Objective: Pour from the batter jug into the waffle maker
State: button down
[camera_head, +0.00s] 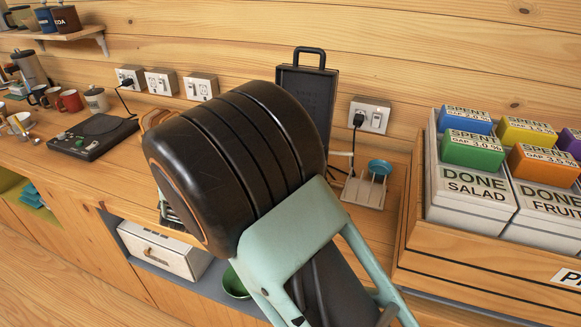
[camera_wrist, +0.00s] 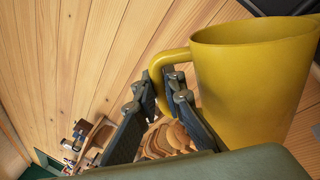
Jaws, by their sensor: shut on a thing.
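A yellow jug (camera_wrist: 245,80) fills the right of the wrist view, its handle (camera_wrist: 165,68) toward the left. My gripper (camera_wrist: 162,88) is shut on that handle. The jug's inside is not visible, so I cannot tell how full it is. In the head view my dark arm hides the jug and most of the gripper. The waffle maker's black lid (camera_head: 308,92) stands raised near the wall, with a handle on top. Its lower part is hidden behind my arm.
A black hotplate (camera_head: 98,136) and several mugs stand left on the counter. A grey holder with a blue cup (camera_head: 380,168) is right of my arm. A wooden crate (camera_head: 480,262) with labelled boxes stands further right. Brown rounded slices (camera_wrist: 168,140) show below the fingers.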

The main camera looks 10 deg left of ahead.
jog(key=shift+d+r+m+t+h+p, duration=0.2)
jog(key=shift+d+r+m, duration=0.35)
jog(key=shift+r+m, duration=0.25)
jog(key=shift+d+r+m+t+h+p, duration=0.1)
jog(key=shift+d+r+m+h+p, duration=0.1)
jog(key=shift+d+r+m, duration=0.55)
dwell(3.9)
